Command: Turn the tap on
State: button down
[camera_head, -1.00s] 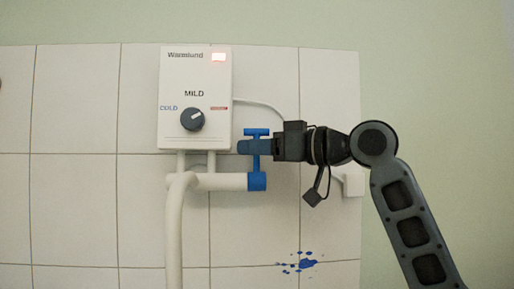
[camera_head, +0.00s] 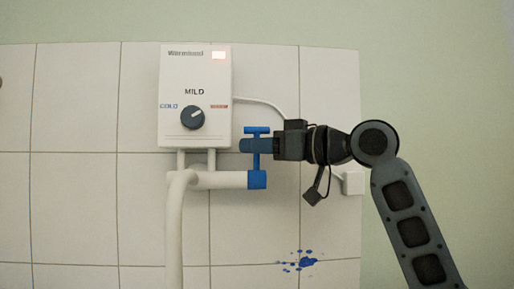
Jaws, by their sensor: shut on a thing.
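The blue tap (camera_head: 257,178) sits at the right end of a white horizontal pipe (camera_head: 225,180). Its T-shaped handle (camera_head: 257,131) stands upright above the body, with the crossbar level. My gripper (camera_head: 247,146) reaches in from the right. Its fingers are shut on the upright stem of the tap, just under the crossbar. The fingers hide part of the stem.
A white water heater (camera_head: 195,92) with a dark dial (camera_head: 192,118) and a lit red display hangs above left on the tiled wall. A white spout pipe (camera_head: 176,235) runs down at the left. A white socket box (camera_head: 352,183) is behind my arm. Blue paint splatter (camera_head: 306,262) marks the tiles below.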

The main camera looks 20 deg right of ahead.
jog(key=n+b, duration=0.1)
jog(key=s+n+y+b, duration=0.1)
jog(key=b, duration=0.1)
jog(key=shift+s+a+f+t, duration=0.15)
jog(key=shift+a+f+t, duration=0.15)
jog(key=shift+f, duration=0.1)
jog(key=shift+s+r+n+y+b, duration=0.2)
jog(key=shift+s+n+y+b, duration=0.15)
jog(key=shift+n+b, duration=0.4)
jog(key=c, duration=1.3)
grip_release()
jog(key=shift+o, duration=0.2)
jog(key=v, duration=0.7)
jog(key=shift+s+d+f, duration=0.15)
jog(key=shift+s+d, duration=0.05)
jog(key=shift+s, duration=0.15)
